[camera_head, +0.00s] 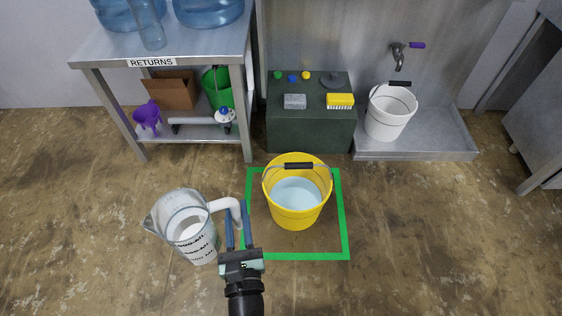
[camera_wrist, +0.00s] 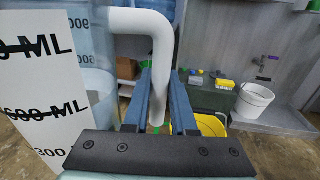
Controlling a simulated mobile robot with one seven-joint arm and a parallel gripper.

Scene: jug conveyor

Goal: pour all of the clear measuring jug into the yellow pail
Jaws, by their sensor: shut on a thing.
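The clear measuring jug (camera_head: 185,228) has a white handle and a white label with struck-through ML marks. It is held in the air, roughly upright, to the left of the yellow pail (camera_head: 296,214). My gripper (camera_head: 238,228) is shut on the jug's handle. In the wrist view the blue fingers (camera_wrist: 160,105) are on either side of the handle, and the jug (camera_wrist: 90,60) fills the left side. The pail stands on the floor inside a green taped square, with pale blue liquid in it and its black-gripped handle at the back rim.
A steel table (camera_head: 185,50) marked RETURNS stands at the back left with water bottles. A dark green cabinet (camera_head: 310,130) is behind the pail. A white bucket (camera_head: 390,112) stands in a steel tray (camera_head: 420,145) under a tap. The floor around the square is clear.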

